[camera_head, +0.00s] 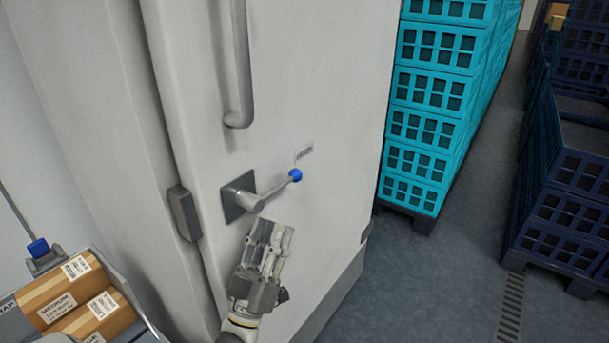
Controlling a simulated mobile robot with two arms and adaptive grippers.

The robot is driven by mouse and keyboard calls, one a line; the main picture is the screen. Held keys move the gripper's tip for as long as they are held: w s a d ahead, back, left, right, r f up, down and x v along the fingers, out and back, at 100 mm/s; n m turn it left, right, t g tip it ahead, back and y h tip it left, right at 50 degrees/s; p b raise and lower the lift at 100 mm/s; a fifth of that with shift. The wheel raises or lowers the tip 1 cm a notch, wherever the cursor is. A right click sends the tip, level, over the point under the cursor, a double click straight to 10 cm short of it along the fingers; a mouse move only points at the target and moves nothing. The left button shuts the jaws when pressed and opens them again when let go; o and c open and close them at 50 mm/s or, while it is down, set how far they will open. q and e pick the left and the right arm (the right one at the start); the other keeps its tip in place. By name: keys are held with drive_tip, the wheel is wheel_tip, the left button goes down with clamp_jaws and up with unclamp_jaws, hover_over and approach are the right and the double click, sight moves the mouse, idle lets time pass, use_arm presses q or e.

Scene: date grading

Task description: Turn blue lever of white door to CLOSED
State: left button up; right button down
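The white door (330,70) fills the middle of the head view. Its lever (270,194) is a grey bar on a dark square plate (236,198), ending in a blue knob (295,175). The lever points right and slightly up. A small label (304,153) sits just above the knob, too small to read. My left gripper (272,232) is in front of the door, below the lever, and appears apart from it. Nothing shows held in it, but its finger gap cannot be made out. My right gripper is out of view.
A long vertical grey handle (241,70) stands above the lever. Turquoise crates (432,84) are stacked right of the door, dark blue crates (560,200) farther right, with grey floor (440,270) between. Labelled cardboard boxes (65,290) lie at lower left.

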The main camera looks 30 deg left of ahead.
sight(288, 178)
use_arm(q)
drive_tip(key=p+x, duration=0.1)
drive_tip(key=x, duration=0.2)
drive_tip(key=p+x, duration=0.1)
drive_tip(key=x, duration=0.6)
drive_tip(key=shift+s+r+p, duration=0.25)
drive_tip(key=shift+r+p, duration=0.15)
drive_tip(key=shift+w+r, duration=0.2)
drive_tip(key=shift+w, duration=0.1)
clamp_jaws()
